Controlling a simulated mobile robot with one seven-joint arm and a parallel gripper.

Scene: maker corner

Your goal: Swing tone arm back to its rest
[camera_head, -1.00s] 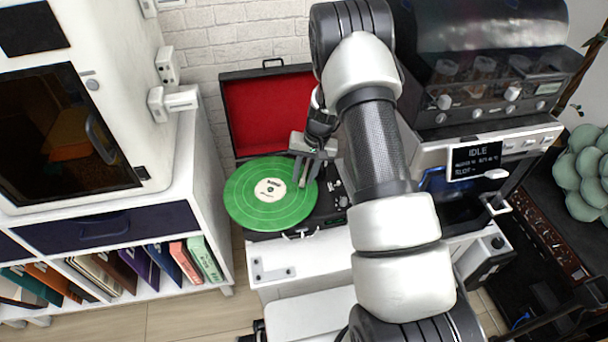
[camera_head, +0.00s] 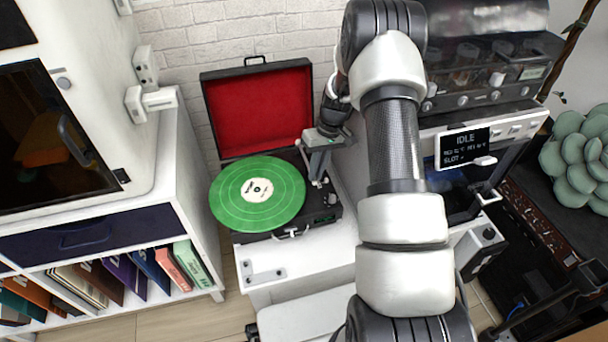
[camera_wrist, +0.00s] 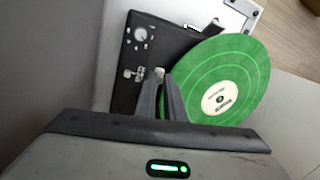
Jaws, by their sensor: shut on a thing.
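A suitcase turntable (camera_head: 322,212) stands open on a white cabinet, its red-lined lid (camera_head: 258,112) raised at the back. A green record (camera_head: 232,205) with a cream label lies on it. My gripper (camera_head: 318,182) points down at the right side of the deck, just beyond the record's right edge. In the wrist view my gripper (camera_wrist: 160,80) has its fingers close together beside the record (camera_wrist: 250,68). They are shut on the tone arm, of which only a small pale piece (camera_wrist: 160,72) shows between the tips. The rest of the tone arm and its rest are mostly hidden.
A coffee machine (camera_head: 490,140) with an IDLE screen stands close right of my arm. A white shelf unit (camera_head: 190,150) with several record sleeves and a glass-doored machine (camera_head: 115,90) stand on the left. The white top before the turntable (camera_head: 320,255) is mostly clear.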

